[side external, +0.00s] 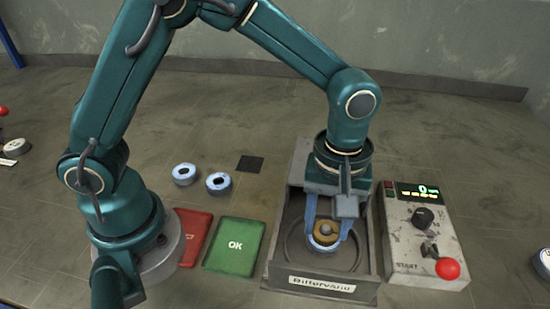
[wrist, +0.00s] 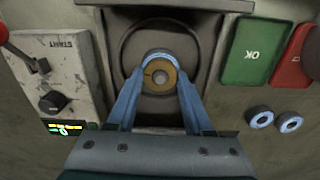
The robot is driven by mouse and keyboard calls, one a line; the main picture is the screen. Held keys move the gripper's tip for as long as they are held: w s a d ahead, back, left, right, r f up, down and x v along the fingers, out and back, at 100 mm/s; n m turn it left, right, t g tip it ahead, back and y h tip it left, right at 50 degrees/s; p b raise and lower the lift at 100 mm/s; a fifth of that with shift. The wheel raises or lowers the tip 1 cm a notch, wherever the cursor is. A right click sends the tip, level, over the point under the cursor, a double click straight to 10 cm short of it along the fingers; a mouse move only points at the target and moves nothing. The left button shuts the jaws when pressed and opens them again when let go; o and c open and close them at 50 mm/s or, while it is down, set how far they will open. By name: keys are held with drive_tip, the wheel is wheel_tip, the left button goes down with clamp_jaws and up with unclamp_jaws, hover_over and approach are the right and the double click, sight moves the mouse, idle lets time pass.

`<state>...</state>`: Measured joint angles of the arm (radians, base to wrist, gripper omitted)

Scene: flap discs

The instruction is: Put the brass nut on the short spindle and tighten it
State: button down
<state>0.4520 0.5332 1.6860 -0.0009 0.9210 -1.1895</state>
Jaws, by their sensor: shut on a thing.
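The brass nut (side external: 326,230) is a round brass-coloured piece inside the grey open-topped housing (side external: 277,250). It also shows in the wrist view (wrist: 169,85) as a brass ring around a small grey centre. A pale blue and white disc rim (side external: 323,246) shows just below the nut. My gripper (side external: 327,226) points straight down into the housing. Its two blue fingers are shut on the nut from opposite sides, also seen in the wrist view (wrist: 160,76). The spindle is mostly hidden; whether the grey centre is its tip, and how far down the nut sits, I cannot tell.
A control box (side external: 410,262) with a knob, red-tipped lever and lit display stands right of the housing. A green OK pad (side external: 235,246) and red pad (side external: 192,235) lie left. Two blue discs (side external: 184,174) (side external: 218,183) and a dark square (side external: 250,164) lie behind them.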

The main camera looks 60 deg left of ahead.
drive_tip(key=m, duration=0.6)
drive_tip(key=shift+f, duration=0.1)
drive_tip(key=shift+c, duration=1.1)
unclamp_jaws()
drive_tip(key=shift+r, duration=3.6)
